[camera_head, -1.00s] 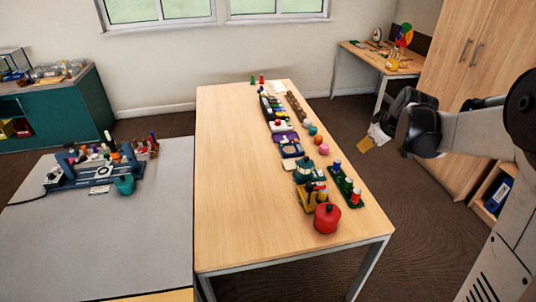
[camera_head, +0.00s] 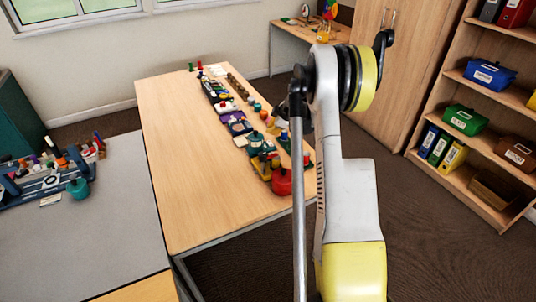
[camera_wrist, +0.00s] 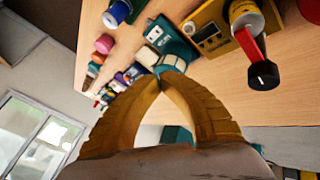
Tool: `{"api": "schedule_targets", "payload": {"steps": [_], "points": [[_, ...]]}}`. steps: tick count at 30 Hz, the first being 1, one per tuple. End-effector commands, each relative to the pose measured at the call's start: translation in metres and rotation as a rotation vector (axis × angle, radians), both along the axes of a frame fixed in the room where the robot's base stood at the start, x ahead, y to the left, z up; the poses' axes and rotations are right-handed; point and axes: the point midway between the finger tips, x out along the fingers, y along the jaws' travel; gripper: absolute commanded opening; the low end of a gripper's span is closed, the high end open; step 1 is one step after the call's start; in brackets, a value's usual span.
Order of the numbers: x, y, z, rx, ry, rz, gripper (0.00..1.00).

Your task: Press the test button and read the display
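My gripper (camera_wrist: 172,76) shows in the wrist view as two yellow-brown fingers whose tips meet, with nothing seen between them. Beyond the tips is a teal device (camera_wrist: 176,40) with pale panels. To its right is a yellow device (camera_wrist: 208,38) with a small dark display; no reading is legible. A cylinder and a red part with a black knob (camera_wrist: 264,75) are at the upper right. In the head view, the yellow device (camera_head: 262,168) sits at the table's right side, behind a red round pot (camera_head: 282,182). I cannot tell which part is the test button.
A row of coloured items lines the right side of the wooden table (camera_head: 185,150); its left half is clear. A grey table (camera_head: 110,225) holds a blue-grey apparatus at left. A shelf (camera_head: 480,140) with bins and binders stands at right.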

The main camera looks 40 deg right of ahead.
Motion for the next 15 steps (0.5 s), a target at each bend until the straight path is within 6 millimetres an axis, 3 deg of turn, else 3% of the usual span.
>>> {"api": "schedule_targets", "payload": {"steps": [8, 15], "points": [[0.000, 0.000, -0.008, 0.000, 0.000, 0.000, 0.00], [0.000, 0.000, -0.035, 0.000, 0.000, 0.000, 0.00]]}}
